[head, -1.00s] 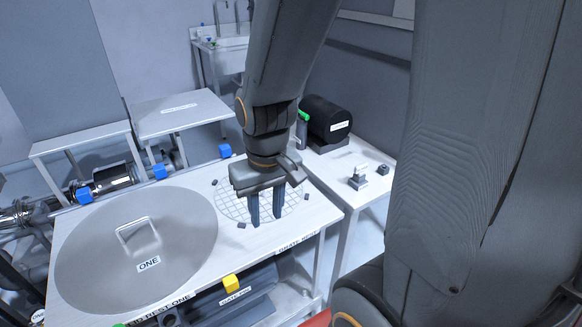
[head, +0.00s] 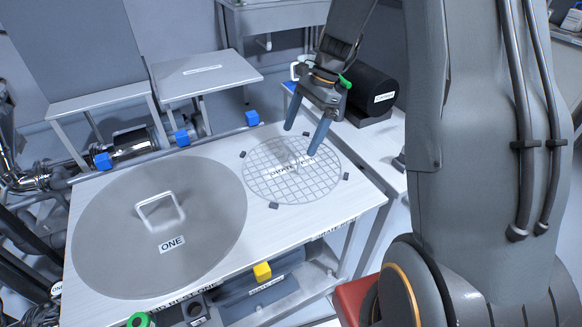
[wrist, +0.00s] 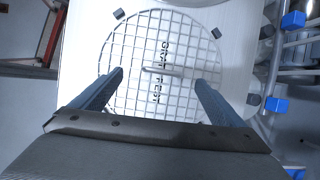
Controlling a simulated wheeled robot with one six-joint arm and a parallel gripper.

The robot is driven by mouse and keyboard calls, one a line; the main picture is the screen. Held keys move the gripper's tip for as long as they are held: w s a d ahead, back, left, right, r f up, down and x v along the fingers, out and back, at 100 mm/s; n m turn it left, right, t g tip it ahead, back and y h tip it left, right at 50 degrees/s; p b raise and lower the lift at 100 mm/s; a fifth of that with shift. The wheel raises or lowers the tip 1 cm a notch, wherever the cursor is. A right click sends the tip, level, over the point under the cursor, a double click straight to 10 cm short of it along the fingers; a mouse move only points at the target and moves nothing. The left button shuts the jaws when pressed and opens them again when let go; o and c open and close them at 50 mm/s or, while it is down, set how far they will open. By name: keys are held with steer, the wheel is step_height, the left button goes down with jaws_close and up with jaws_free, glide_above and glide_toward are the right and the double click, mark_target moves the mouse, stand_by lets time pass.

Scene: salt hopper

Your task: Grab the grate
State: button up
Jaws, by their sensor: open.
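The grate (head: 262,182) is a round wire grid lying flat on the white table, with a label across its middle. In the wrist view the grate (wrist: 130,38) fills the upper middle, and a small light bar handle (wrist: 165,70) crosses its centre. My gripper (head: 302,142) is open and empty, its two dark fingers pointing down over the back right part of the grate. In the wrist view the fingers (wrist: 160,80) stand wide apart, one on each side of the handle. They look to be above the grate; the exact gap cannot be told.
A large round lid marked ONE (head: 110,225) with a raised handle lies left of the grate. Small dark blocks (head: 339,177) stand around the grate's rim. A black cylinder (head: 370,92) sits on the side table at the back right. Blue cubes (head: 252,118) line the table's back edge.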

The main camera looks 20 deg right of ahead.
mark_target(292, 152)
steer(key=shift+w+p+x, duration=0.15)
steer(key=shift+p+x, duration=0.5)
steer(key=shift+x, duration=1.35)
steer(key=shift+w+p+x, duration=0.1)
steer(key=shift+p+x, duration=0.5)
steer(key=shift+x, duration=1.35)
steer(key=shift+w+d, duration=0.1)
steer(key=shift+d, duration=0.05)
steer(key=c, duration=1.5)
